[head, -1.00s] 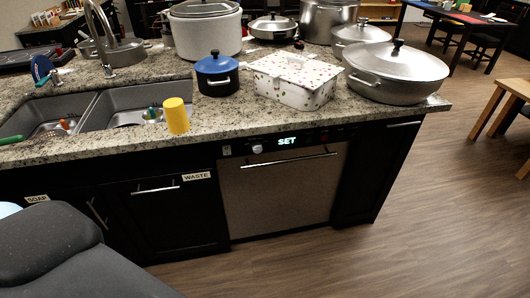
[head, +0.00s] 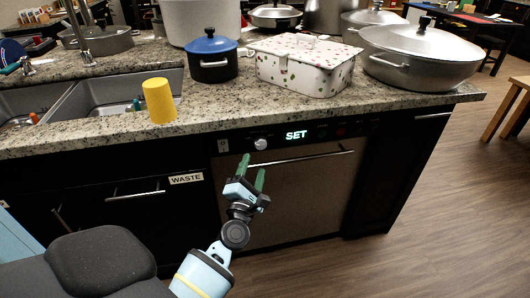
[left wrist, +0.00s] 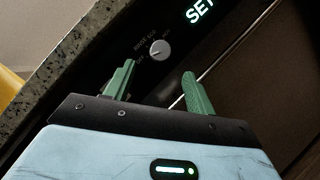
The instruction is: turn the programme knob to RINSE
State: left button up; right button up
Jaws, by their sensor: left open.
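The programme knob (head: 261,144) is a small round silver-white dial on the dishwasher's black control strip, left of the lit "SET" display (head: 296,135). In the left wrist view the knob (left wrist: 159,49) has small lettering around it, with RINSE and ECO legible above its left side; its exact pointer direction is hard to tell. My left gripper (head: 253,173) has green fingers, open and empty, just below and in front of the knob. In the left wrist view its fingertips (left wrist: 160,74) stand apart on either side below the knob, not touching it. My right gripper is not in view.
The dishwasher's bar handle (head: 302,156) runs just below the strip, close to my left fingers. The granite counter (head: 215,116) overhangs above. A yellow cup (head: 159,101) stands near its edge, with a blue pot (head: 212,58) and patterned box (head: 305,66) behind.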

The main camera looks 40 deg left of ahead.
aim_at(260, 145)
pick_arm(q)
jog(key=shift+x, duration=3.9)
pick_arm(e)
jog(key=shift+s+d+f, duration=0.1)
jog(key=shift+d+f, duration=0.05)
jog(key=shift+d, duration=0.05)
pick_arm(q)
jog(key=shift+c, duration=0.2)
